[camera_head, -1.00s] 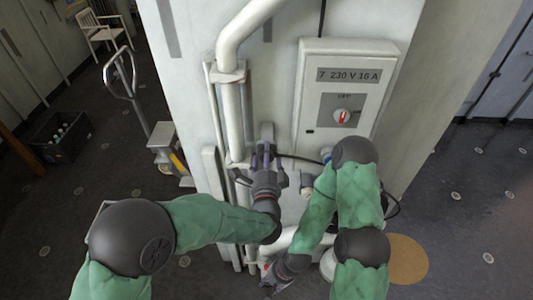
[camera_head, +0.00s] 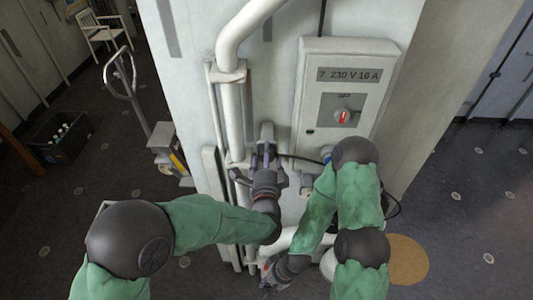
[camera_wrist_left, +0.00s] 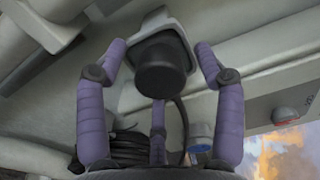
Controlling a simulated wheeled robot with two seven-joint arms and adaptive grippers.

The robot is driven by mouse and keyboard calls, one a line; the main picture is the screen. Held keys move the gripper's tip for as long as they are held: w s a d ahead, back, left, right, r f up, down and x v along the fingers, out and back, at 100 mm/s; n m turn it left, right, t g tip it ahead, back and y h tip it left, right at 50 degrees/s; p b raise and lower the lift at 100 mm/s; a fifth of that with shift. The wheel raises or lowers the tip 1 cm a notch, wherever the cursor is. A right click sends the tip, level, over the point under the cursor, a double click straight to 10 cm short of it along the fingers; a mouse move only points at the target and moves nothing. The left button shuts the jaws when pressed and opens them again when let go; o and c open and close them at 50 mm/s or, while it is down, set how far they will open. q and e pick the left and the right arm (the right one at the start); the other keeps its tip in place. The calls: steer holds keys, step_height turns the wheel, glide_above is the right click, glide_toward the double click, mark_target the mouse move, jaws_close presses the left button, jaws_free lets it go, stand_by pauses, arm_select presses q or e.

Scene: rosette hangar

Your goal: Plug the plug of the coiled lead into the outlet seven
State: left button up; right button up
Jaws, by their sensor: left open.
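Outlet seven's grey cabinet (camera_head: 350,95), labelled "7 230 V 16 A", is on the pale wall and has a red-handled rotary switch (camera_head: 342,116). A grey socket housing (camera_wrist_left: 158,20) holds what looks like the plug (camera_wrist_left: 161,66), a thick black cylinder; how deep it sits is hidden. My left gripper (camera_head: 266,155) is open, its purple fingers spread around the plug with visible gaps at both sides. A black cable (camera_wrist_left: 184,125) hangs below the plug, near dark coils (camera_wrist_left: 132,150). My right gripper (camera_head: 274,275) is low at bottom centre; its jaws are unclear.
White pipes (camera_head: 231,105) run down the wall left of the cabinet. My right forearm covers the area below the cabinet. Floor at the right is clear.

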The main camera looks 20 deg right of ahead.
arm_select(q)
jaws_close()
steer(key=shift+s, duration=0.2)
steer(key=shift+p+v, duration=0.45)
steer(key=shift+v, duration=2.35)
